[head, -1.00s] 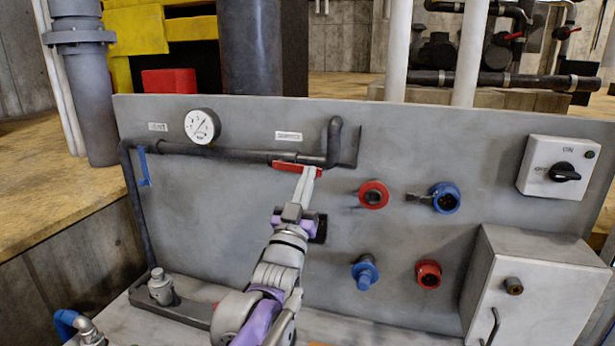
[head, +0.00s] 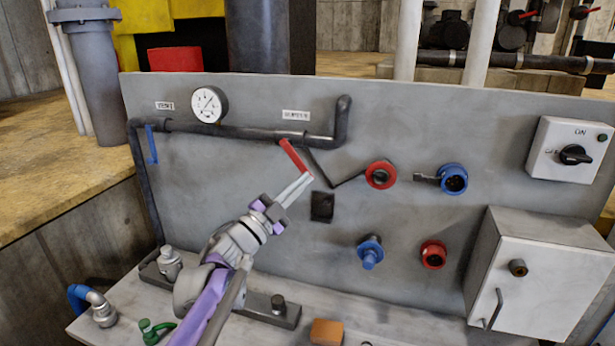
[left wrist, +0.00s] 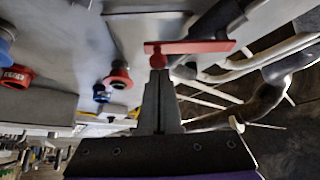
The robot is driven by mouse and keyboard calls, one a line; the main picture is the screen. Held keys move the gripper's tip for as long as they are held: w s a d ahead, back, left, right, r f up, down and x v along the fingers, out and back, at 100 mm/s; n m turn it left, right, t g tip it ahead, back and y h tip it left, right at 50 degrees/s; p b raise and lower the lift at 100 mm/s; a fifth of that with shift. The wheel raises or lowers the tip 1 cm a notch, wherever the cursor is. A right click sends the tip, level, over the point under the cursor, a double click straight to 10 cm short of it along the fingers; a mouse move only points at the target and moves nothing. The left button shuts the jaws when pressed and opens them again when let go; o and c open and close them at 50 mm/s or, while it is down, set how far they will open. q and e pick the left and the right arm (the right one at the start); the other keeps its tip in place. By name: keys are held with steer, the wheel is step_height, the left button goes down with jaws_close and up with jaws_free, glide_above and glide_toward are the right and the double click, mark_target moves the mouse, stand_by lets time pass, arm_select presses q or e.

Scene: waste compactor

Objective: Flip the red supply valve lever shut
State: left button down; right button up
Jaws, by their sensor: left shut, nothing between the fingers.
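The red supply valve lever (head: 292,154) sits on the dark pipe below the right-hand label on the grey panel. It slants down and to the right from the pipe. My left gripper (head: 307,178) is shut and empty, with its fingertips at the lever's lower end. In the left wrist view the red lever (left wrist: 205,47) lies across the picture just past the tips of the shut left gripper (left wrist: 158,76). Whether the tips touch it or sit just short of it I cannot tell. My right gripper is not in view.
A round gauge (head: 208,104) and a blue lever (head: 151,145) are on the left of the panel. Red (head: 381,175) and blue (head: 454,179) fittings stick out to the right. A switch box (head: 570,150) and grey cabinet (head: 540,270) stand further right. An orange block (head: 326,331) lies in front.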

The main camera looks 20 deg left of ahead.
arm_select(q)
steer(key=shift+w+a+f+m+g+h+p, duration=0.15)
steer(key=shift+a+f+m+g, duration=0.15)
steer(key=shift+a+m+g, duration=0.6)
steer(key=shift+s+a+f+m+g+h+p, duration=0.1)
steer(key=shift+a+f+m+g, duration=0.25)
steer(key=shift+a+m, duration=0.6)
steer(key=shift+w+a+f+m+g+h+p, duration=0.15)
steer(key=shift+a+f+m+g, duration=0.15)
steer(key=shift+a+m+g, duration=0.65)
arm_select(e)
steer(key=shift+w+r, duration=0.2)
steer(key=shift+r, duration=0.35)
arm_select(q)
steer(key=shift+s+d+m+t, duration=0.1)
steer(key=shift+d+m+t, duration=0.2)
